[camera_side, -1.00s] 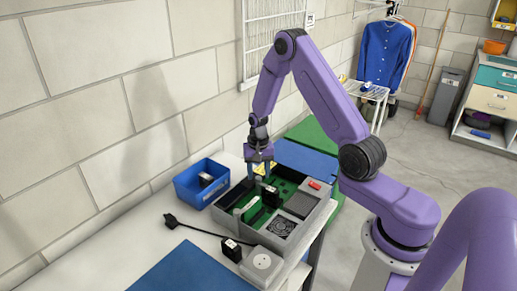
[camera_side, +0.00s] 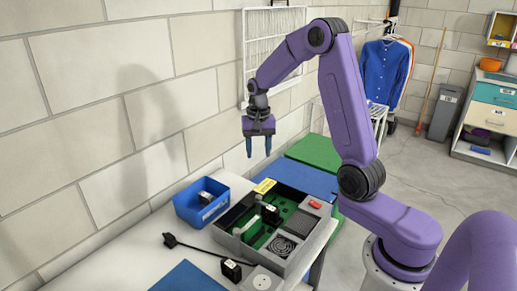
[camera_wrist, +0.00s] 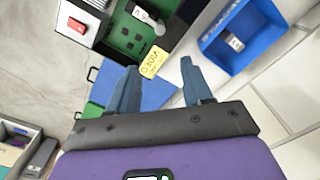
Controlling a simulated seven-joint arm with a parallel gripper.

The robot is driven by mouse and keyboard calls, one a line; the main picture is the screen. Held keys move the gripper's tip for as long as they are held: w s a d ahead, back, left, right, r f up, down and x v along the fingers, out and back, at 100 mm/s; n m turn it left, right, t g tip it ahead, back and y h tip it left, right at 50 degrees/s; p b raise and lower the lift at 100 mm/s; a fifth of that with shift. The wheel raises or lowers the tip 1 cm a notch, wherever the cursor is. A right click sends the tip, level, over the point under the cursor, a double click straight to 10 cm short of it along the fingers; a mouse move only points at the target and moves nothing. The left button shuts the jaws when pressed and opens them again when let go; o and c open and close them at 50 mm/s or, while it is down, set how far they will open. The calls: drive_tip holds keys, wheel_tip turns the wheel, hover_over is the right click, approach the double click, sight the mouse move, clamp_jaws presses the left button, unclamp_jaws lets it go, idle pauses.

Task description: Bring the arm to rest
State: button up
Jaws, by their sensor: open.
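My gripper (camera_side: 259,146) is purple with two blue fingers, and it hangs well above the work table, pointing down. The fingers are apart with nothing between them. In the wrist view, the open fingers (camera_wrist: 158,88) show over the edge of the table. The grey case with a green board (camera_side: 240,246) sits below and slightly in front of my gripper. My arm is raised, with its elbow high in the side view.
A blue bin (camera_side: 186,209) holding a small black item stands left of the case. A black cable plug (camera_side: 171,240) lies on the white table. A yellow label (camera_wrist: 153,63) is by the case. Wall and wire rack (camera_side: 254,43) are behind my gripper.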

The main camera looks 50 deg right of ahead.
drive_tip(key=shift+r, duration=0.1)
drive_tip(key=s+a+r+n, duration=0.2)
drive_tip(key=s+a+n, duration=0.3)
drive_tip(key=a, duration=0.2)
drive_tip(key=s+a+r+n, duration=0.2)
drive_tip(key=s+a+n, duration=0.25)
drive_tip(key=a, duration=0.35)
drive_tip(key=s+a+n, duration=0.2)
drive_tip(key=s+n, duration=1)
drive_tip(key=s, duration=0.9)
drive_tip(key=shift+a+r, duration=0.15)
drive_tip(key=shift+a, duration=0.25)
